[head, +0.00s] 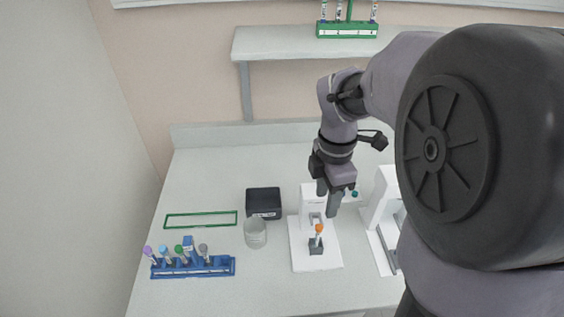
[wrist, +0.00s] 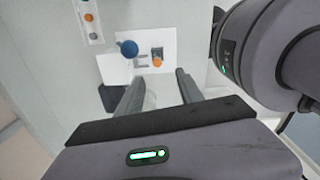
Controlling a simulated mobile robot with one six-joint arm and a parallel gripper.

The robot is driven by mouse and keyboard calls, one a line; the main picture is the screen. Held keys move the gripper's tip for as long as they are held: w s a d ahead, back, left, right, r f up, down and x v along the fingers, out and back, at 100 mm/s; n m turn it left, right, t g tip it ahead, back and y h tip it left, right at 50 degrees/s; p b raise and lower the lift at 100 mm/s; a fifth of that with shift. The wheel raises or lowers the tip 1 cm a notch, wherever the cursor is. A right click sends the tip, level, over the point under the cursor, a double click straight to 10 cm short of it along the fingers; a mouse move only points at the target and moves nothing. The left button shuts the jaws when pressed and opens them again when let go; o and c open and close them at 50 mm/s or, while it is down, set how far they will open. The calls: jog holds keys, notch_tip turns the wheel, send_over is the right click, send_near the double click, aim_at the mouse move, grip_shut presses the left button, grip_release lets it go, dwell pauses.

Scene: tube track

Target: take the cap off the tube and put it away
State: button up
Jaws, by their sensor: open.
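The tube (head: 318,240) stands upright in a small dark holder (head: 316,248) on the white stand's base, with its orange cap (head: 319,229) on top. The orange cap also shows in the wrist view (wrist: 157,62), beyond the fingertips. My gripper (head: 328,203) is open and empty, above and behind the tube in the head view, apart from it. In the wrist view my gripper's two fingers (wrist: 160,78) are spread with nothing between them.
A blue rack (head: 194,268) with several capped tubes, a green outline (head: 201,219), a black box (head: 263,203) and a clear beaker (head: 255,235) lie left. Another white device (head: 382,205) stands right. A shelf (head: 285,43) carries a green rack (head: 347,30).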

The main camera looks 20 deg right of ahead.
jog(key=b, duration=0.2)
send_over(319, 227)
jog(key=f, duration=0.6)
jog(key=shift+s+d+f, duration=0.1)
jog(key=shift+s, duration=0.15)
jog(key=f+b, duration=0.1)
jog(key=f, duration=0.2)
jog(key=f+b, duration=0.1)
jog(key=f, duration=0.1)
jog(key=shift+w+b, duration=0.3)
jog(key=shift+b, duration=0.05)
jog(key=shift+r, duration=0.2)
jog(key=shift+c, duration=0.6)
jog(key=c, duration=0.8)
